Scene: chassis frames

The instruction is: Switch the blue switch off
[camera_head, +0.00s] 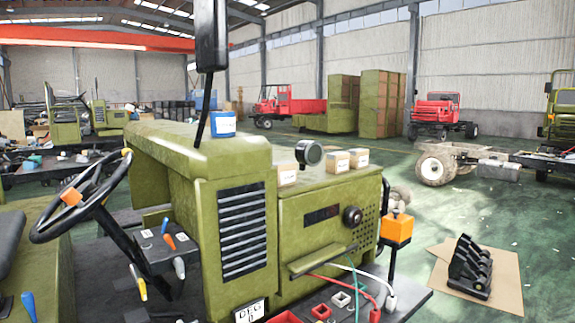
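A small blue-handled lever (165,226) stands on the dark console beside the steering wheel of the green vehicle, tilted slightly. A second, larger blue handle (28,304) shows at the lower left, near the seat. I cannot tell which of these is the blue switch, or what position either is in. Neither of my grippers shows in the head view.
The steering wheel (82,196) stands left of the console. Orange (168,241), grey (179,267) and yellow (142,289) handles crowd the blue lever.

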